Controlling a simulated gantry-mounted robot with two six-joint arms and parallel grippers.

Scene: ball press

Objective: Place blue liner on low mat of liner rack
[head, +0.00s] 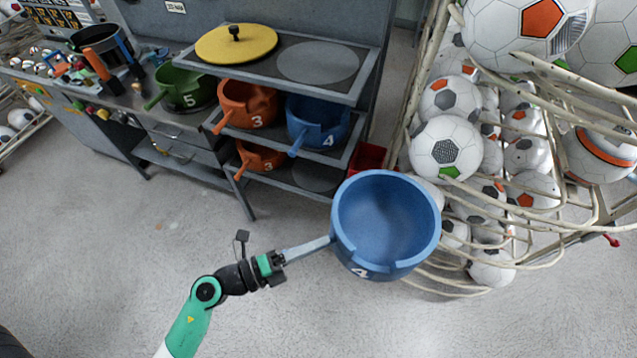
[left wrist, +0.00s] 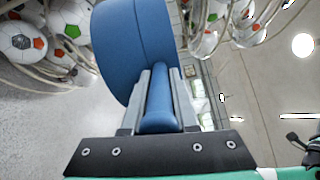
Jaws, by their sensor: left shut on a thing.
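My left gripper (head: 277,263) is shut on the handle of a blue liner (head: 385,222) marked 4, held in the air in front of the rack with its open side up. In the left wrist view, the blue liner (left wrist: 135,50) fills the upper middle and its handle lies between the fingers of the gripper (left wrist: 158,105). The liner rack (head: 345,90) stands at the back middle. Its low shelf shows a bare round dark mat (head: 314,178) at right, beside an orange liner (head: 259,158) marked 3. My right gripper is not in view.
The middle shelf holds an orange liner (head: 246,104) and another blue liner (head: 318,122). A yellow lid (head: 236,44) sits on top. A wire bin (head: 405,120) of soccer balls stands close at right. A red box (head: 368,157) is beside the rack. The floor at left front is clear.

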